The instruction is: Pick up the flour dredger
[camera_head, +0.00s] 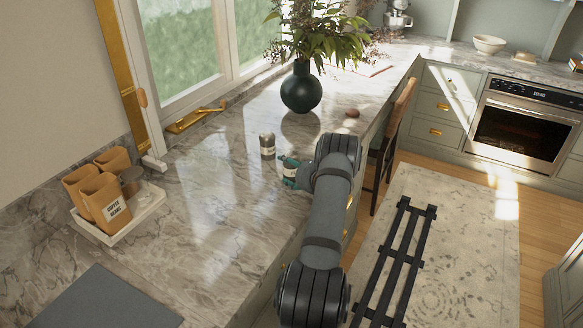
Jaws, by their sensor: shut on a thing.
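My gripper (289,172), with teal fingers, is shut on a small metallic container (291,171) with a pale label, near the counter's front edge. The fingers and wrist hide much of it, and I cannot tell whether it is lifted. A similar upright metal canister (267,144) with a pale label stands on the counter just behind and left of my gripper, apart from it. The labels are too small to read, so I cannot tell which of the two is the flour dredger.
A white tray (147,213) at the left holds tan canisters (105,203) and a grey-lidded jar (130,181). A dark green vase (301,88) with branches stands behind my gripper. A chair (393,125) stands at the counter's right edge. The marble counter's middle (200,190) is clear.

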